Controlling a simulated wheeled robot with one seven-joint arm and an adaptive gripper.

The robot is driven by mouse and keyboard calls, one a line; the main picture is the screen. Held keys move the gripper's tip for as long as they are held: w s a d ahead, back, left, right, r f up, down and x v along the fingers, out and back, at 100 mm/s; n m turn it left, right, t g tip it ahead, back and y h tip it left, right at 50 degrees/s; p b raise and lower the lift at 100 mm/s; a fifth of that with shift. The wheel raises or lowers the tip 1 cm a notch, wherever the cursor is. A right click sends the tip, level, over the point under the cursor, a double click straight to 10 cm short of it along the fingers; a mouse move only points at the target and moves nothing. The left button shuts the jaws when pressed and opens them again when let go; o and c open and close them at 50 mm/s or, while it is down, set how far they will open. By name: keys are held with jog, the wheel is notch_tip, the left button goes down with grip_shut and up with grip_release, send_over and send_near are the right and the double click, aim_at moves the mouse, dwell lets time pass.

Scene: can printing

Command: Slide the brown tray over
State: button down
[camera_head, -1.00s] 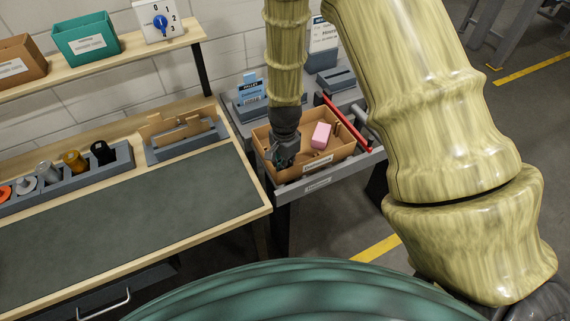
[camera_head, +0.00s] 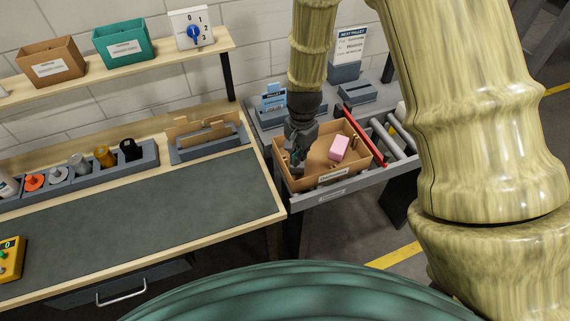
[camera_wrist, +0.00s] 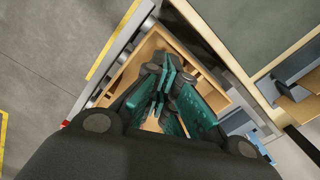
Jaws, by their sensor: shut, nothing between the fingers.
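The brown tray (camera_head: 314,181) is an open, labelled box on the grey roller table at the right end of the bench. It also shows in the wrist view (camera_wrist: 150,47) around the fingers. A pink block (camera_head: 339,148) lies inside it on the right. My gripper (camera_head: 297,160) is shut and empty, reaching down into the left part of the tray. Its teal fingers (camera_wrist: 168,82) are together in the wrist view. I cannot tell whether the fingertips touch the tray's wall or floor.
A red bar (camera_head: 361,134) crosses the table just right of the tray, with rollers (camera_head: 388,138) beyond it. The workbench mat (camera_head: 140,210) is clear at left. Another brown bin (camera_head: 52,62) sits on the shelf.

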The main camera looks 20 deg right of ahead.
jog(key=w+a+n+b, duration=0.3)
jog(key=a+n+b, duration=0.35)
jog(key=n, duration=0.95)
jog(key=w+a+n+b, duration=0.2)
jog(key=a+n+b, duration=0.2)
jog(key=n+b, duration=0.8)
notch_tip(320, 180, down, 9)
jog(key=n+p, duration=0.3)
jog(key=p, duration=0.2)
jog(key=shift+w, duration=0.1)
jog(key=shift+d+f+p, duration=0.1)
jog(key=shift+d+p, duration=0.2)
jog(key=shift+d, duration=0.1)
jog(key=d, duration=0.1)
jog(key=d+p, duration=0.1)
jog(key=d, duration=0.1)
jog(key=shift+w+d+f, duration=0.1)
jog(key=shift+w+f, duration=0.05)
jog(key=shift+w, duration=0.05)
